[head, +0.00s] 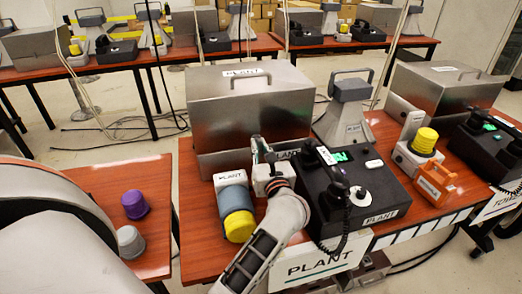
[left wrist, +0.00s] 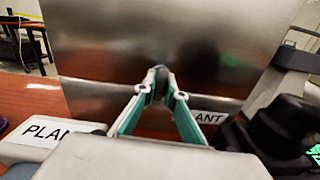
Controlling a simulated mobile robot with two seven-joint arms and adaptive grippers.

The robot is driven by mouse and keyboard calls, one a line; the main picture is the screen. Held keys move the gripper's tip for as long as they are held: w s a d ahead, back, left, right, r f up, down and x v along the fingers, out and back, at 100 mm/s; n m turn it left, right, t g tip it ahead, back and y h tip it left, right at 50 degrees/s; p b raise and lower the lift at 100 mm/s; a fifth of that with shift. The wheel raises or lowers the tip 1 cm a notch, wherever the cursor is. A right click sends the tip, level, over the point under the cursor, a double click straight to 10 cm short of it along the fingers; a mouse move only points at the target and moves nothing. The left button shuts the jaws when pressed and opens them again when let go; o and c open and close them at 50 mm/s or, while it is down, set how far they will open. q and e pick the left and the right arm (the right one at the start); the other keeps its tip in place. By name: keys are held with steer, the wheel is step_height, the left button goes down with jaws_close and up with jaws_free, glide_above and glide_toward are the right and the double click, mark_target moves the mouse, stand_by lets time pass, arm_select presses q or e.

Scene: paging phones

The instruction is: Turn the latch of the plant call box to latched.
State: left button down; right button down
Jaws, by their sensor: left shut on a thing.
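The plant call box (head: 225,110) is a brushed-metal box with a top handle and a PLANT label on its lid. It stands at the back of the near table, and its front fills much of the left wrist view (left wrist: 230,50). My left gripper (head: 258,144) is at the lower front of the box. In the left wrist view its fingertips (left wrist: 160,90) close together on a small dark latch (left wrist: 158,80) at the seam between lid and lower body. The fingers mostly cover the latch, so its exact angle cannot be told. My right gripper is not in view.
Right of my left arm is a black PLANT desk phone (head: 372,185) with a handset and coiled cord. A grey horn (head: 345,115) stands behind it. A grey cylinder with yellow cap (head: 237,215) is close on the left. Purple (head: 135,205) and grey (head: 130,241) knobs sit farther left.

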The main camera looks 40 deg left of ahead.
arm_select(q)
steer(key=shift+n, duration=0.4)
steer(key=c, duration=2.1)
jaws_free()
steer(key=shift+r, duration=0.1)
step_height(320, 180, up, 10)
steer(key=shift+f, duration=0.1)
steer(key=shift+d+f, duration=0.1)
steer(key=shift+d, duration=0.05)
